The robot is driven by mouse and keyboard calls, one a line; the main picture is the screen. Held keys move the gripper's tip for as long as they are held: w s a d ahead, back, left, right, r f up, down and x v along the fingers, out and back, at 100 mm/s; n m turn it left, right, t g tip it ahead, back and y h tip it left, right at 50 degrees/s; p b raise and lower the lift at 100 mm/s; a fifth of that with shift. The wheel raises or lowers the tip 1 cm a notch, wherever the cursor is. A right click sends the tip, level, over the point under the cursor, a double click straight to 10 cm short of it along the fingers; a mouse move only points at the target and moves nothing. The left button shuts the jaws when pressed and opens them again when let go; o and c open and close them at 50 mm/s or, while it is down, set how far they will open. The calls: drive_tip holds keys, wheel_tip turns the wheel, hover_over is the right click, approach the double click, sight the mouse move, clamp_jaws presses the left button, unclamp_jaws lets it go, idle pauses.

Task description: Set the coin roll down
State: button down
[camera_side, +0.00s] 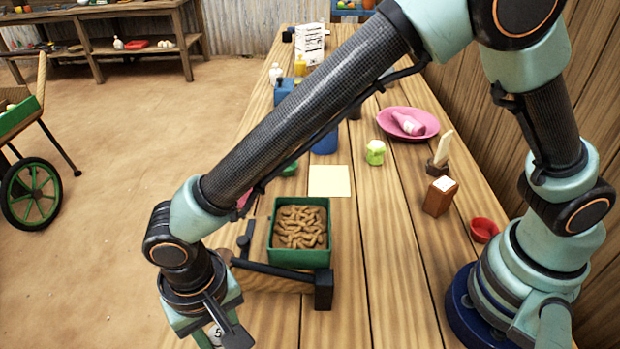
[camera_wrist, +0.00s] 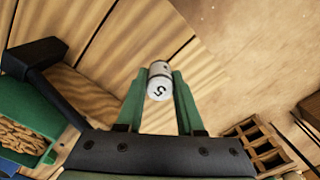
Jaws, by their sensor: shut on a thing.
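The coin roll (camera_wrist: 159,83) is a short pale cylinder with a dark 5 on its end. My gripper (camera_wrist: 160,76) is shut on it, with one green finger on each side near the tips. In the side view the marked end of the roll (camera_side: 216,334) shows at the bottom left, partly covered by my gripper (camera_side: 222,338). The roll is near the table's left edge; its height above the wood is hard to tell.
A green tray (camera_side: 301,258) of brown knobbly pieces is by the balance. A compartmented wooden rack (camera_wrist: 262,150) shows low right in the wrist view. A yellow sheet (camera_side: 329,181), green jar (camera_side: 375,153) and pink plate (camera_side: 428,117) are farther back. Right of the tray is bare wood.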

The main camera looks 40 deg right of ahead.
drive_tip(key=shift+f, duration=2)
drive_tip(key=shift+f, duration=0.1)
drive_tip(key=c, duration=0.5)
unclamp_jaws()
drive_tip(key=shift+f, duration=0.1)
drive_tip(key=shift+c, duration=0.2)
